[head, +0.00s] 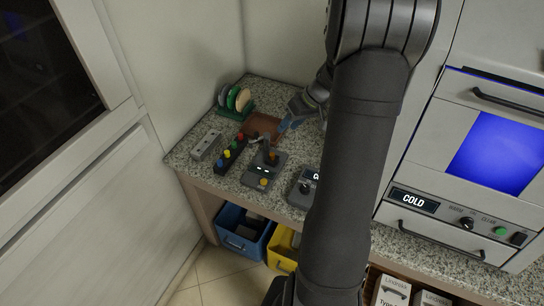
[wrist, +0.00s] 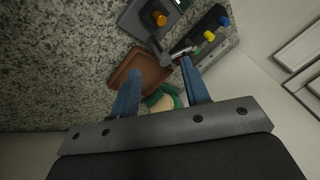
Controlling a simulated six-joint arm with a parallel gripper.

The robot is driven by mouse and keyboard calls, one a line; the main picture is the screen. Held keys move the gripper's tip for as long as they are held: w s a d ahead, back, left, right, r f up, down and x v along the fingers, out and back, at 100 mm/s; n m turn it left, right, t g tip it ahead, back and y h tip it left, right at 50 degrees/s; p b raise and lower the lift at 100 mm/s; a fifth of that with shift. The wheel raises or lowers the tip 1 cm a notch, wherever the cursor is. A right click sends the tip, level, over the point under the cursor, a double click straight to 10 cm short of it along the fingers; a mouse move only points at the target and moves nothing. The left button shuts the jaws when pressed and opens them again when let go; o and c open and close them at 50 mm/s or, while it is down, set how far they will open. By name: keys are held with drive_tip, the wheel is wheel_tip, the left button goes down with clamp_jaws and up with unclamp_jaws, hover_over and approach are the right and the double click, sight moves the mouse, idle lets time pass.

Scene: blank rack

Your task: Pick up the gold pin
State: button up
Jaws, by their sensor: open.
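I cannot clearly make out a gold pin in either view. An orange-gold knob (head: 263,182) sits on a dark grey device (head: 258,174) on the counter; a similar orange knob (wrist: 160,18) shows at the top of the wrist view. My gripper (head: 284,125) is over the counter by the brown tray (head: 265,127). In the wrist view my gripper (wrist: 159,65) has its two blue fingers apart, with the brown tray (wrist: 148,64) seen between and beyond them. I see nothing held between them.
A black block (head: 230,154) with coloured knobs and a grey block (head: 206,145) stand left of the device. A green rack of discs (head: 237,101) is behind. A second device (head: 304,188) is to the right. Blue (head: 243,231) and yellow (head: 282,247) bins sit below the counter.

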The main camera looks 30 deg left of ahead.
drive_tip(key=s+a+r+n+t+h, duration=0.2)
drive_tip(key=s+a+r+n+h, duration=0.15)
drive_tip(key=r+h, duration=0.3)
hover_over(272, 154)
drive_tip(key=d, duration=0.1)
drive_tip(key=shift+n+y, duration=0.35)
drive_tip(key=shift+y, duration=0.1)
wheel_tip(272, 154, down, 12)
drive_tip(key=shift+r, duration=0.2)
drive_tip(key=shift+a+f, duration=0.25)
drive_tip(key=shift+f, duration=1.1)
drive_tip(key=shift+a+f, duration=0.25)
drive_tip(key=shift+f, duration=1.05)
drive_tip(key=shift+c, duration=0.2)
clamp_jaws()
